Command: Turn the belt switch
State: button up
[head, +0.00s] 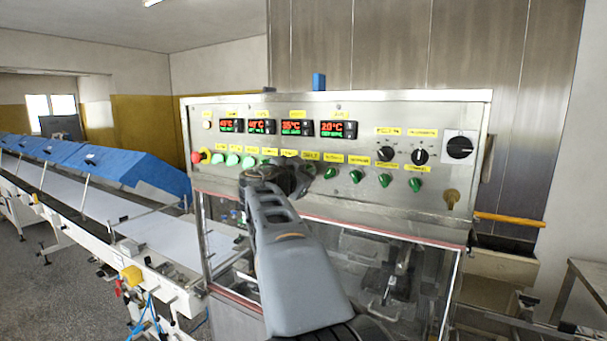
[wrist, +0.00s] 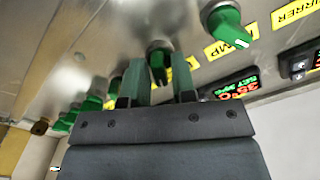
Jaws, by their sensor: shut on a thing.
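The control panel (head: 240,118) carries a row of green rotary knobs. In the wrist view a green knob (wrist: 158,60), taken to be the belt switch, sits between the two fingers of my gripper (wrist: 158,82). The fingers are closed on its sides. Its yellow label is partly hidden by a finger, so I cannot read it. In the head view my gripper (head: 304,178) is against the lower row of the panel and hides that knob. The knob's exact turn angle is hard to tell.
The neighbouring green knob (wrist: 222,22) by the PUMP label is close beside my gripper. More green knobs (head: 355,177) continue rightward in the head view. A red emergency button (head: 196,157) is at the panel's left. A conveyor (head: 90,205) with blue covers runs left.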

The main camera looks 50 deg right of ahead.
jog(key=shift+w+n+b, duration=0.1)
jog(key=shift+n+b, duration=3.65)
jog(key=shift+n, duration=1.95)
jog(key=o, duration=0.7)
jog(key=shift+a, duration=0.1)
jog(key=b+v, duration=0.5)
jog(key=v, duration=0.8)
jog(key=shift+a, duration=0.35)
